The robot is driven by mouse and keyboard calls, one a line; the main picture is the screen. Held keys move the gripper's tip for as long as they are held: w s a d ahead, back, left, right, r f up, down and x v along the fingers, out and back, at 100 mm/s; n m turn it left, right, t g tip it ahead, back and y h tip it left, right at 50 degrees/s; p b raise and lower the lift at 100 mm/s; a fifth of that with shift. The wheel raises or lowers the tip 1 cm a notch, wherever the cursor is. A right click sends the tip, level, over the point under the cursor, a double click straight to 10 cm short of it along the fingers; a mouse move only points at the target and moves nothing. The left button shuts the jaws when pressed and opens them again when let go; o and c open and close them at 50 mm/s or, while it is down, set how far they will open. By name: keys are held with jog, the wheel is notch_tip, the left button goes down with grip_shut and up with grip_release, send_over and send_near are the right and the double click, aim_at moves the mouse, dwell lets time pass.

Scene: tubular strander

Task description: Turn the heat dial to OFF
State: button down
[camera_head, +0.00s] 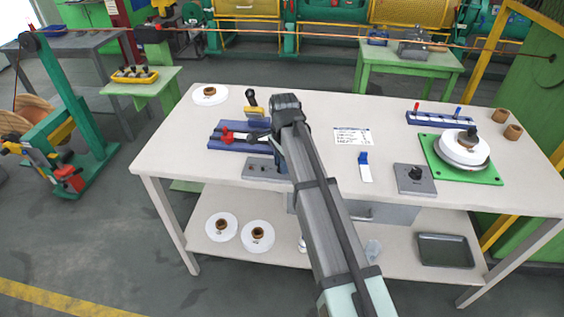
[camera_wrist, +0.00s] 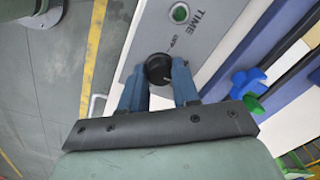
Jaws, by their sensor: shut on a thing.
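In the wrist view a round black dial (camera_wrist: 158,69) sits on a grey panel (camera_wrist: 205,38), with small lettering like OFF beside it. My gripper (camera_wrist: 158,76) has its two blue fingers shut on the dial, one on each side. A larger label on the panel reads TIME, next to a round green button (camera_wrist: 180,13). No HEAT label is readable, and the dial's exact pointing is unclear. In the head view the same panel (camera_head: 262,172) lies at the table's front edge, with my arm and gripper over its right end, hiding the dial.
A blue fixture (camera_head: 232,138) with red and black handles lies just behind the panel. Another grey box (camera_head: 415,180) with a black knob stands to the right, beside a green board (camera_head: 485,176) bearing a white round pot (camera_head: 462,150). A label card (camera_head: 352,137) lies between.

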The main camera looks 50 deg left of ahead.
jog(key=n, duration=0.4)
jog(key=shift+n, duration=0.3)
jog(key=n, duration=0.4)
jog(key=shift+n, duration=0.3)
jog(key=n, duration=0.4)
jog(key=shift+n, duration=0.3)
jog(key=shift+w+n, duration=0.1)
jog(key=shift+n, duration=1.7)
jog(key=c, duration=0.8)
grip_release()
jog(key=r, duration=1.3)
jog(key=shift+w+r, duration=0.25)
jog(key=shift+r, duration=0.15)
